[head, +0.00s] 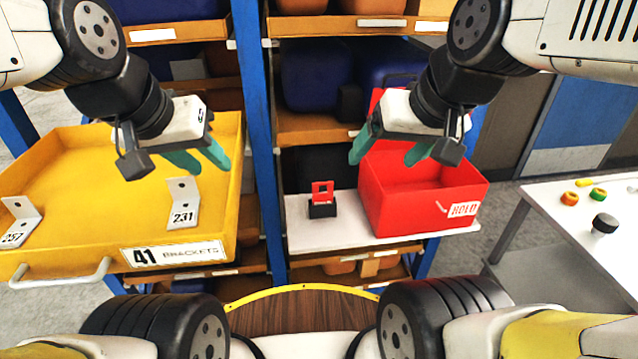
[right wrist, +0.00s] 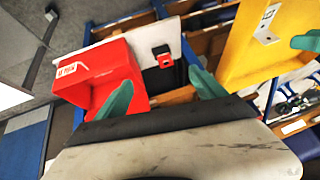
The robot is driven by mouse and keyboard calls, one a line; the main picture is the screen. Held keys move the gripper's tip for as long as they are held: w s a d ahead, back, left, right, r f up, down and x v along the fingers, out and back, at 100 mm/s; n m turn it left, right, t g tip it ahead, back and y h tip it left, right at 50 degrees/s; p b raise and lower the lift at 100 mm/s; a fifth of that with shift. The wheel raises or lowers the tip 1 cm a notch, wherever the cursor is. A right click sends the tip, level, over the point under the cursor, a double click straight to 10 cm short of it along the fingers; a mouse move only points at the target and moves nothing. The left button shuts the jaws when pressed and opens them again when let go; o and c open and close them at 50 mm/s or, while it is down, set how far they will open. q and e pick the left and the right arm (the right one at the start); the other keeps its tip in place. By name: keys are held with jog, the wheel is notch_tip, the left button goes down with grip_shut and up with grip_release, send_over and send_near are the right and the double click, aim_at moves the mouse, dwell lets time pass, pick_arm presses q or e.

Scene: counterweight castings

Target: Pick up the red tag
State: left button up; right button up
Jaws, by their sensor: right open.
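The red tag (head: 322,190) stands upright in a small black holder (head: 322,210) on a white shelf, left of the red box. In the right wrist view the tag (right wrist: 160,50) and its holder (right wrist: 165,62) show beyond my fingertips, roughly between them. My right gripper (head: 383,157) is open and empty, above the shelf and in front of the red box; its green fingers also show in the right wrist view (right wrist: 161,77). My left gripper (head: 209,168) has its fingers apart and empty, above the yellow tray, left of the tag.
The red box (head: 425,210) labelled HOLD stands right of the tag. The yellow tray (head: 60,262) marked 41 BRACKETS holds white brackets (head: 182,200). A blue rack post (head: 262,150) rises between tray and shelf. A white table (head: 560,215) with small items is at right.

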jog(key=w+a+f+g+h, duration=0.1)
jog(key=w+a+f+g, duration=0.15)
jog(key=w, duration=0.95)
jog(key=w+a+f+g, duration=0.1)
jog(key=w+f, duration=0.3)
jog(key=f, duration=0.1)
jog(key=w+a+f+g, duration=0.1)
jog(key=w+a+f, duration=0.1)
jog(key=w+f, duration=0.3)
jog(key=w+a+f+g+h, duration=0.1)
jog(key=w+a+f, duration=0.1)
jog(key=w+f, duration=0.2)
jog(key=shift+w+a+f+g, duration=0.1)
jog(key=shift+w+f+g, duration=0.1)
jog(key=shift+f, duration=0.6)
jog(key=shift+w+a+f+g, duration=0.1)
jog(key=shift+f+g, duration=0.05)
jog(key=shift+f, duration=0.6)
notch_tip(320, 180, down, 8)
jog(key=shift+s+f, duration=0.1)
jog(key=c, duration=1.4)
notch_tip(320, 180, up, 10)
jog(key=shift+r, duration=0.1)
